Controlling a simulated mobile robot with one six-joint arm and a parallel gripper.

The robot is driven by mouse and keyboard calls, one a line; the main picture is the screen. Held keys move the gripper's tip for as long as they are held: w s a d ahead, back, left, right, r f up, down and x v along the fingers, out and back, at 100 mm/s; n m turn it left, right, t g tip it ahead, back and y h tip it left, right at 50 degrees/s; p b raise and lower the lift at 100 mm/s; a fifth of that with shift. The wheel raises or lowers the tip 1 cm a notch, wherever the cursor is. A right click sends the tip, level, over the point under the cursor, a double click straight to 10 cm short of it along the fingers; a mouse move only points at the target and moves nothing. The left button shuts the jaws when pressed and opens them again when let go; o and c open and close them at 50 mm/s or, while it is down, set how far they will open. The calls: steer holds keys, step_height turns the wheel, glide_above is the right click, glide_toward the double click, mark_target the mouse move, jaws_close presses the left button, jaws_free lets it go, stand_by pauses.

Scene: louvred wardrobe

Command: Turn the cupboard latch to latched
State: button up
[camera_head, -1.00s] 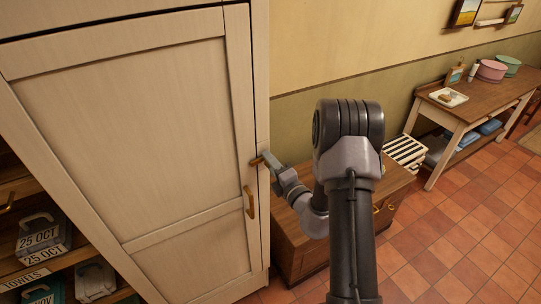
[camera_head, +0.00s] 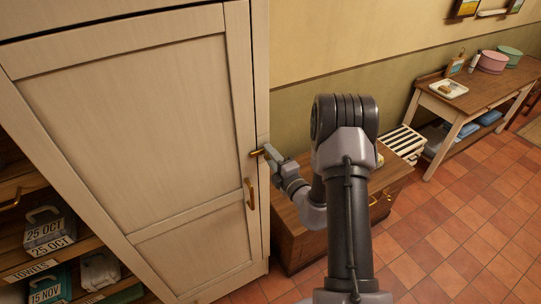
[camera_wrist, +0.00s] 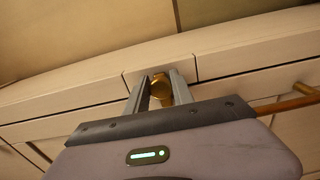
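The brass cupboard latch (camera_head: 257,153) is at the right edge of the tall cream cupboard door (camera_head: 160,130). In the head view it lies about level, across the seam between door and frame. In the wrist view the brass latch (camera_wrist: 161,90) shows between the two grey fingers of my gripper (camera_wrist: 160,82). The fingers stand apart on either side of it. I cannot tell whether both press on it. In the head view my gripper (camera_head: 271,155) reaches the latch from the right, and its fingertips are hard to make out.
A brass door handle (camera_head: 250,194) is just below the latch. A low wooden chest (camera_head: 300,235) stands behind my arm. A side table (camera_head: 480,90) is at the far right, with open tiled floor before it.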

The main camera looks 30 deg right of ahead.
steer(key=o, duration=0.4)
steer(key=s+b, duration=0.1)
steer(key=s, duration=1.6)
steer(key=shift+s+d+b, duration=0.15)
steer(key=shift+d+b, duration=0.15)
steer(key=shift+b, duration=0.1)
